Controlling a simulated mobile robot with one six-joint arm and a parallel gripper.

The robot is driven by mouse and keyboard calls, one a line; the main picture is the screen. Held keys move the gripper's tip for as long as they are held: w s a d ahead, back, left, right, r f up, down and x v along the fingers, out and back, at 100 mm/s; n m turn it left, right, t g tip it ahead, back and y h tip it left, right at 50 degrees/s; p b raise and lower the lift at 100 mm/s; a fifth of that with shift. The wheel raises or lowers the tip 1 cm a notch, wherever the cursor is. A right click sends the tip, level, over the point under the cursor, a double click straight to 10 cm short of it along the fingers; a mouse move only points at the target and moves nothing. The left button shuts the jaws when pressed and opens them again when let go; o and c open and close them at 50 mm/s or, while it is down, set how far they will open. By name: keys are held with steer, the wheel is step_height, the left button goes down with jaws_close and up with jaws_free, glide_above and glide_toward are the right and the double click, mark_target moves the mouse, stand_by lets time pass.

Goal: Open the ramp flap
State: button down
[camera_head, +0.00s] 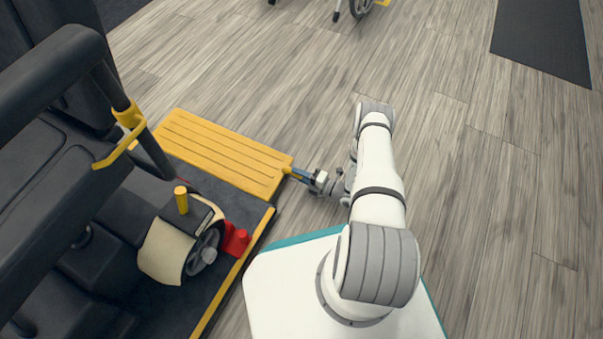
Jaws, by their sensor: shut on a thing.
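The ramp flap is a yellow ribbed panel (225,152) at the left of the head view. It lies flat or nearly flat beyond the dark platform with the yellow edge strip; its exact tilt is hard to tell. A small yellow tab (287,170) sticks out at its right corner. My gripper (293,172) reaches in from the right, at that corner, and is shut on the tab. The fingertips are small here and partly merge with the tab.
A black rail (48,62) with a yellow latch (127,120) rises at the left. Wooden floor (480,170) is clear to the right; a dark mat (545,40) lies far right.

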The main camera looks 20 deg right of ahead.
steer(key=shift+w, duration=0.1)
stand_by(0.3)
steer(key=c, duration=1.2)
jaws_free()
steer(key=shift+o, duration=0.2)
steer(key=p+v, duration=0.2)
steer(key=v, duration=0.6)
